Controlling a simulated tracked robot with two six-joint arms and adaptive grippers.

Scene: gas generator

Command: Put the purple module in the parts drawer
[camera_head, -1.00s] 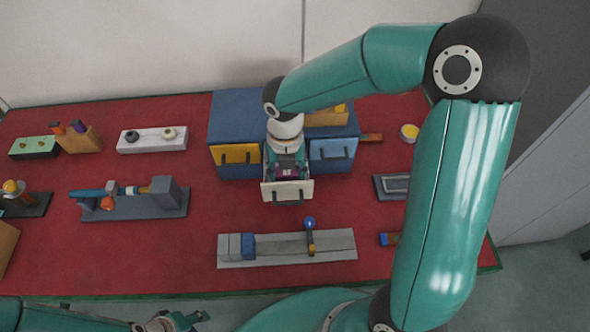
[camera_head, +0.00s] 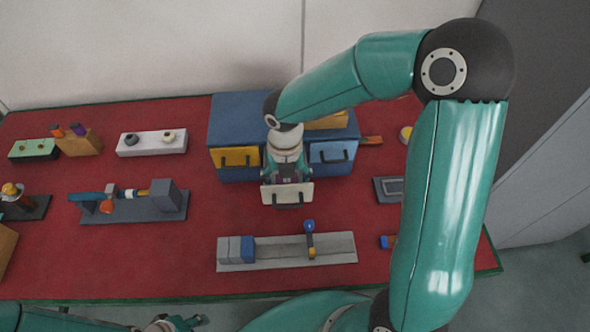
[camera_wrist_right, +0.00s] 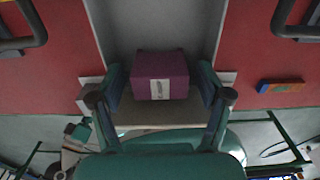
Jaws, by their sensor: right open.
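The parts drawer (camera_head: 287,194) stands pulled out from the middle of the blue cabinet, with its pale front and dark handle showing. In the right wrist view, the purple module (camera_wrist_right: 161,76) with a small white label sits in the grey drawer (camera_wrist_right: 158,25), close to the drawer's front panel. My right gripper (camera_head: 287,172) is over the drawer in the head view. In the right wrist view, its fingers (camera_wrist_right: 161,92) are apart on either side of the module, and I see small gaps beside it. My left gripper (camera_head: 180,323) is at the bottom edge, partly cut off.
The blue cabinet (camera_head: 232,118) has a yellow drawer (camera_head: 235,157) and a light blue drawer (camera_head: 332,153) beside the open one. A grey rail fixture (camera_head: 285,250) lies in front. Other fixtures stand left on the red table. Bare red table separates them.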

